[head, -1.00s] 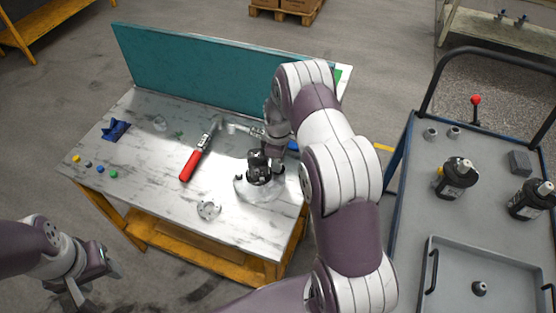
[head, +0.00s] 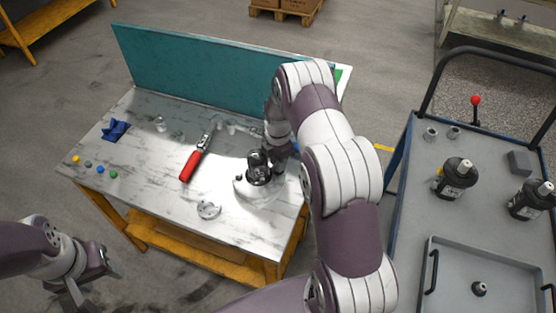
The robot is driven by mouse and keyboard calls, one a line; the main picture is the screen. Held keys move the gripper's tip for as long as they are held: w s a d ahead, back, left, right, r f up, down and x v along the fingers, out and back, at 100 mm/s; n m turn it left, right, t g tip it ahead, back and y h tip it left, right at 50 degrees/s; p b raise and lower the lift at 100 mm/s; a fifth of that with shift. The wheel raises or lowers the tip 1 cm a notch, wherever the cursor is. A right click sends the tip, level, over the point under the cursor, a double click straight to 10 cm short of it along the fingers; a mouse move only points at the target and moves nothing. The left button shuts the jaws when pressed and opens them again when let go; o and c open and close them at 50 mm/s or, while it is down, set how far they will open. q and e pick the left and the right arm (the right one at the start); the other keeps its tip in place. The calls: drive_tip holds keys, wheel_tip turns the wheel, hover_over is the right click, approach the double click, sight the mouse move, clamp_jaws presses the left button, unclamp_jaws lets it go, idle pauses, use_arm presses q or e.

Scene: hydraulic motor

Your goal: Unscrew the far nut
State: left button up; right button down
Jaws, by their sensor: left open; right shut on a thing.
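The black motor (head: 259,168) stands upright on a round pale base (head: 262,191) at the right part of the marble-topped table. My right gripper (head: 283,155) is down against the motor's far right side. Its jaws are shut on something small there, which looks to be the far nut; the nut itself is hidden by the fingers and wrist. My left gripper (head: 88,283) is open and empty, low at the left, off the table's near side.
A red-handled tool (head: 193,163), a blue cloth (head: 115,130), a pale disc part (head: 208,209) and small coloured pieces (head: 100,170) lie on the table (head: 150,190). A teal panel (head: 200,70) closes the back. A cart (head: 410,215) with more motors (head: 457,178) stands at right.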

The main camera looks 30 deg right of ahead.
drive_tip(key=c, duration=1.2)
unclamp_jaws()
drive_tip(key=m, duration=1)
drive_tip(key=shift+m, duration=0.3)
